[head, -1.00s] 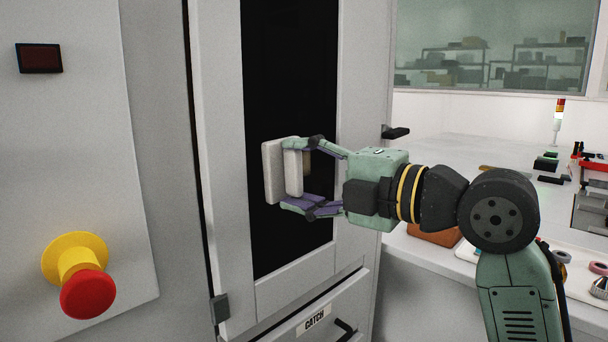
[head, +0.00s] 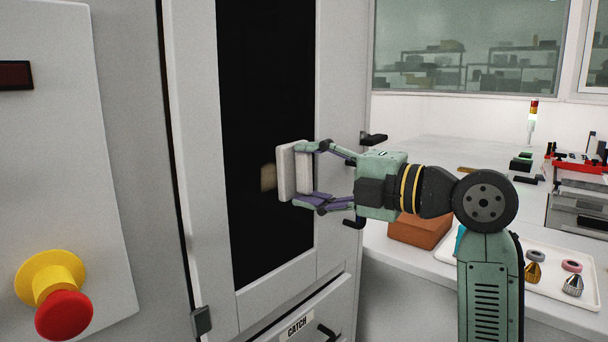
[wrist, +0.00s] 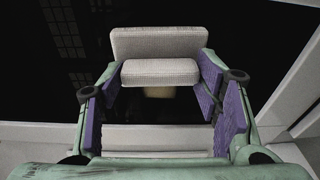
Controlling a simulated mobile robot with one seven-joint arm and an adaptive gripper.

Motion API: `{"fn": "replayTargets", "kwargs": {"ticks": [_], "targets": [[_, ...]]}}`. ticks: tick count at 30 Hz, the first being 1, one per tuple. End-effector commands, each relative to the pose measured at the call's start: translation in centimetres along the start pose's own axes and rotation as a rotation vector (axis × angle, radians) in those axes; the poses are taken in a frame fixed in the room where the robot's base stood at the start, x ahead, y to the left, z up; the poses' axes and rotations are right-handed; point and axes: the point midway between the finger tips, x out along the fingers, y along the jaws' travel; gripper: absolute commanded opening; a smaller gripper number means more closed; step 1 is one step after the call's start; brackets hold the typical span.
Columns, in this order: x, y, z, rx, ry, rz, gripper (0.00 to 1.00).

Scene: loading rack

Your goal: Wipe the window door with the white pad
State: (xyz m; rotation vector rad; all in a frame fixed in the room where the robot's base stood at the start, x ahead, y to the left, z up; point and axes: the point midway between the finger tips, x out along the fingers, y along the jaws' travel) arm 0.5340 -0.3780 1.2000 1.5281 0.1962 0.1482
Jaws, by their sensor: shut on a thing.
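The white pad (head: 286,172) has a flat rectangular face and a thick back block. My gripper (head: 306,173) is shut on the block, one finger above and one below, with the face turned toward the window door. In the wrist view the pad (wrist: 160,42) lies beyond the fingertips, its block (wrist: 160,73) between the purple finger faces. The window door has a tall dark pane (head: 262,90) in a pale frame. A faint tan patch (head: 268,178) shows on the pane just left of the pad; I cannot tell whether it is a mark or a reflection. Contact between pad and pane is unclear.
A red emergency button (head: 63,315) on a yellow base sticks out at the lower left. A dark door handle (head: 373,138) is at the right. The bench behind my arm holds an orange-brown block (head: 419,230) and a white tray (head: 500,250).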

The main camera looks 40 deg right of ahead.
Motion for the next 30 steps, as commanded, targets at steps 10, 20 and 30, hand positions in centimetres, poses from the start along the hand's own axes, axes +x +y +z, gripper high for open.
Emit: {"fn": "replayTargets", "kwargs": {"ticks": [10,20,30], "targets": [[0.2,-0.2,-0.4,-0.003,0.001,-0.001,0.32],[0.6,-0.1,-3.0,-0.002,0.002,-0.001,0.32],[0.8,-0.1,-4.8,-0.004,0.003,-0.002,0.32]]}}
